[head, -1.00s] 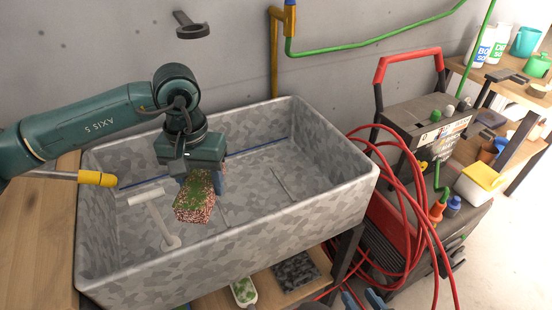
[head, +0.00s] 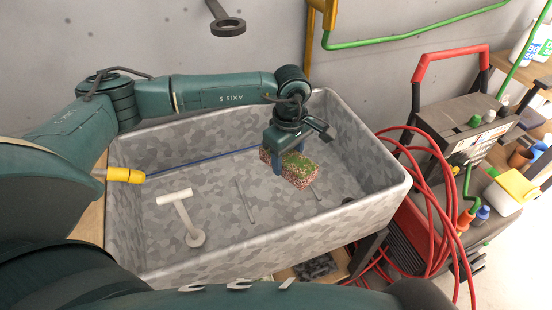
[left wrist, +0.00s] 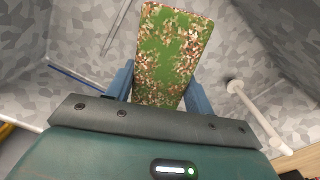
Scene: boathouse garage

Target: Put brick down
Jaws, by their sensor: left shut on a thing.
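A mossy, speckled reddish-brown brick (head: 298,171) is held by my left gripper (head: 291,160) over the right half of a large grey mottled sink (head: 125,215). The blue fingers are shut on its two sides. In the left wrist view the brick (left wrist: 172,52) sticks out from between the fingers (left wrist: 158,92), its green mossy face toward the camera. The brick appears to be above the sink floor; the gap beneath it is hard to judge. My right gripper is not in view.
Red hoses (head: 430,210) and a pressure washer (head: 465,125) stand right of the sink.

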